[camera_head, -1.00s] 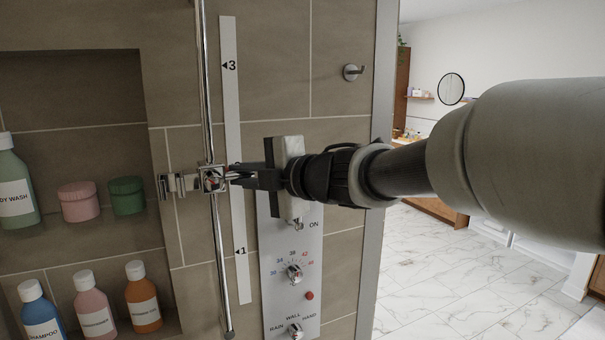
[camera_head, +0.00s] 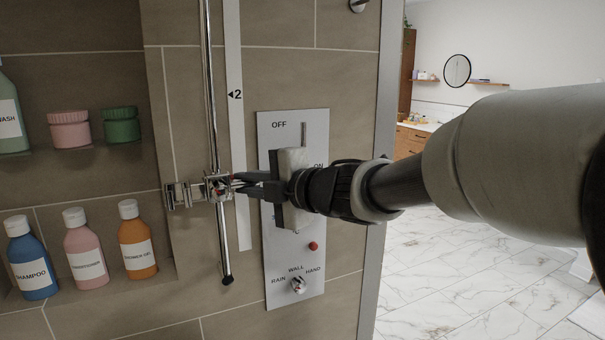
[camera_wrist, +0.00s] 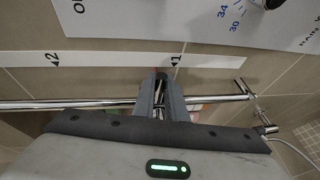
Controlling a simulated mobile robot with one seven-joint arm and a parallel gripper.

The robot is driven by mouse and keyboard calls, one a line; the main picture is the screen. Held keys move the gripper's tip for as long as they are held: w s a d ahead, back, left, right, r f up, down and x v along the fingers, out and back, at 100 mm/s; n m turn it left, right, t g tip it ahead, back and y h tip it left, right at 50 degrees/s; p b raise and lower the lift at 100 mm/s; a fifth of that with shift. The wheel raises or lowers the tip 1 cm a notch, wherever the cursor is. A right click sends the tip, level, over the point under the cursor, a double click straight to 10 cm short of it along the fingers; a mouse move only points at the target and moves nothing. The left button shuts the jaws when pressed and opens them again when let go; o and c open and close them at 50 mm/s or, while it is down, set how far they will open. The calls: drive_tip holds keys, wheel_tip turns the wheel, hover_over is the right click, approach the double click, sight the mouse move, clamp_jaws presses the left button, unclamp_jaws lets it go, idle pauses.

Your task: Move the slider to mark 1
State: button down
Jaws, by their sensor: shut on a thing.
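The slider (camera_head: 218,187) is a chrome bracket on the vertical chrome rail (camera_head: 211,110), with a holder sticking out to its left. My gripper (camera_head: 236,182) is shut on the slider's right side. A pale scale strip (camera_head: 232,40) runs beside the rail, with mark 2 (camera_head: 235,95) well above the slider. Mark 1 is hidden behind my gripper in the head view. In the wrist view, mark 1 (camera_wrist: 176,59) shows just right of my fingertips (camera_wrist: 162,80), and mark 2 (camera_wrist: 56,58) is far left. The slider is mostly hidden by the fingers there.
A grey control panel (camera_head: 290,275) with knobs lies behind my wrist, close to the right of the strip. A niche at left holds bottles, including an orange one (camera_head: 138,240), and pink and green jars (camera_head: 121,124). The rail ends below the slider.

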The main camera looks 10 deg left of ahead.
drive_tip(key=shift+f+b, duration=1)
drive_tip(key=shift+f, duration=1)
drive_tip(key=c, duration=1.8)
unclamp_jaws()
drive_tip(key=shift+r, duration=0.1)
drive_tip(key=p+v, duration=0.3)
drive_tip(key=v, duration=1.4)
drive_tip(key=shift+d+r, duration=0.15)
drive_tip(key=shift+d, duration=0.05)
drive_tip(key=shift+s, duration=0.1)
